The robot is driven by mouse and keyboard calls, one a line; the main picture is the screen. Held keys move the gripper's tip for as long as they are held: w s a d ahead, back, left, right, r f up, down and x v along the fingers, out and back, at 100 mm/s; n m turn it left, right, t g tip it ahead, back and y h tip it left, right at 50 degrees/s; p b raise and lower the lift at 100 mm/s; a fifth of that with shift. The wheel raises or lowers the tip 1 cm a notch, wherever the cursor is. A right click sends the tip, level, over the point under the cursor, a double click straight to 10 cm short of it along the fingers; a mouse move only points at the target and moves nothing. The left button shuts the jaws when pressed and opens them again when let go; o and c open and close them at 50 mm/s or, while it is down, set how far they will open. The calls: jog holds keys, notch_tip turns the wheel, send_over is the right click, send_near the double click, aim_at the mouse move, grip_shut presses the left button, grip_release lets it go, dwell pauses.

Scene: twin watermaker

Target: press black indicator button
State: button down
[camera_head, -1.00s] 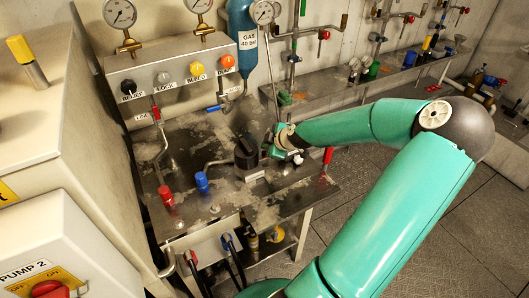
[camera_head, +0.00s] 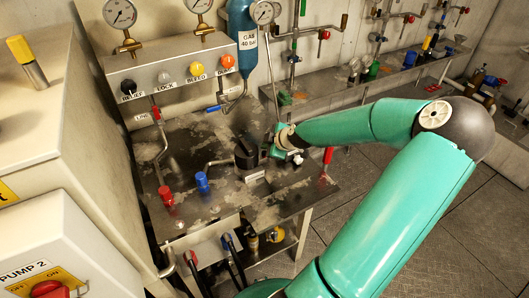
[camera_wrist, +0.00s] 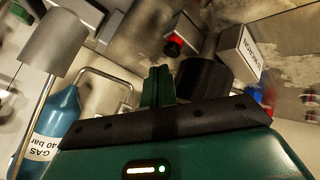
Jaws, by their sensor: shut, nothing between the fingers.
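A black cylindrical button (camera_head: 246,155) stands on the metal bench, with a small white label block at its base. In the wrist view the black cylinder (camera_wrist: 203,78) is just right of my fingers, beside the white label block (camera_wrist: 239,52), whose lettering I cannot read for certain. My gripper (camera_wrist: 158,86) is shut and empty, its green fingers together. In the head view it is at the right side of the black button, and its fingertips are mostly hidden by the wrist. I cannot tell whether the fingers touch the button.
A red knob (camera_head: 166,195) and a blue knob (camera_head: 202,181) stand on the bench at the left. A panel (camera_head: 172,72) with several coloured knobs and gauges is behind. A blue gas bottle (camera_head: 241,38) and pipework stand at the back. A red-handled valve (camera_head: 328,156) is at the right edge.

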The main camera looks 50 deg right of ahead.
jog(key=shift+f, duration=0.2)
dwell(0.5)
jog(key=shift+f, duration=0.25)
jog(key=shift+f, duration=0.4)
dwell(0.8)
jog(key=shift+r, duration=0.85)
jog(key=shift+r, duration=0.1)
notch_tip(320, 180, up, 5)
jog(key=shift+f, duration=0.1)
dwell(1.1)
